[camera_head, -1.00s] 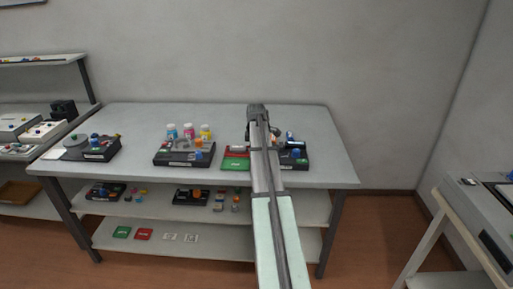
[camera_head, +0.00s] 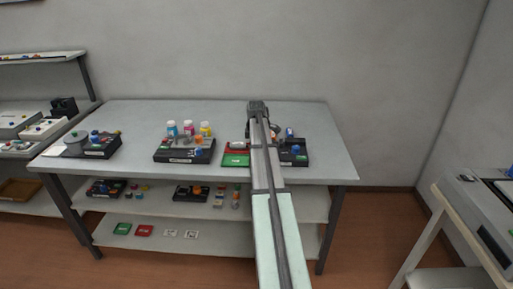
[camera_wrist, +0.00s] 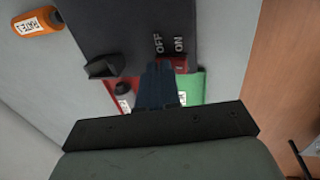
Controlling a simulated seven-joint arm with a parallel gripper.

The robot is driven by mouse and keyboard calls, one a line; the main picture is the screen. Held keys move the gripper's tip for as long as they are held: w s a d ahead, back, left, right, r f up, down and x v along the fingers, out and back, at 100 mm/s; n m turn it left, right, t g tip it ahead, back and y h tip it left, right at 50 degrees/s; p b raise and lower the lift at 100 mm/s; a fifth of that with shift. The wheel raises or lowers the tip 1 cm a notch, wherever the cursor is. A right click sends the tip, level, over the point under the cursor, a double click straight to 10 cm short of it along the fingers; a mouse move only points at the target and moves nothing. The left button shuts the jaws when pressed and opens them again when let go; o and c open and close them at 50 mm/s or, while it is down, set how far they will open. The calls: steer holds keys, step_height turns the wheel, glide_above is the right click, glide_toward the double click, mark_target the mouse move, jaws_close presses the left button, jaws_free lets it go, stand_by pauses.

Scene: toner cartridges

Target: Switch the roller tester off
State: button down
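The roller tester, a dark box (camera_wrist: 130,28) with printed OFF and ON labels, fills the upper middle of the wrist view. A small red switch (camera_wrist: 181,64) shows just below those labels, partly hidden by my fingers. A black pointed knob (camera_wrist: 104,66) is on the box's lower left. My gripper (camera_wrist: 160,68) has its dark fingers together, at the switch; I cannot tell whether they touch it. In the head view the box (camera_head: 298,159) is at the right of the table, partly hidden by my arm. The switch's position cannot be made out.
Beside the box lie a red tray (camera_head: 235,147) and a green tray (camera_head: 235,160). An orange labelled cartridge (camera_wrist: 37,22) lies left of the box in the wrist view. Another dark device (camera_head: 184,155) with bottles behind stands mid-table; the table (camera_head: 130,125) between devices is clear.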

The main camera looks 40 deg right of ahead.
steer(key=shift+s+a+f, duration=0.55)
steer(key=shift+a, duration=0.1)
steer(key=shift+r, duration=0.1)
steer(key=w+d+v, duration=0.2)
steer(key=v, duration=1.2)
steer(key=shift+s+a+r, duration=0.35)
steer(key=shift+a+r, duration=0.1)
steer(key=shift+d, duration=0.1)
steer(key=d+y, duration=0.1)
steer(key=s+d+y, duration=0.1)
steer(key=d+t+y, duration=0.1)
steer(key=shift+s+r, duration=0.15)
steer(key=shift+r, duration=0.15)
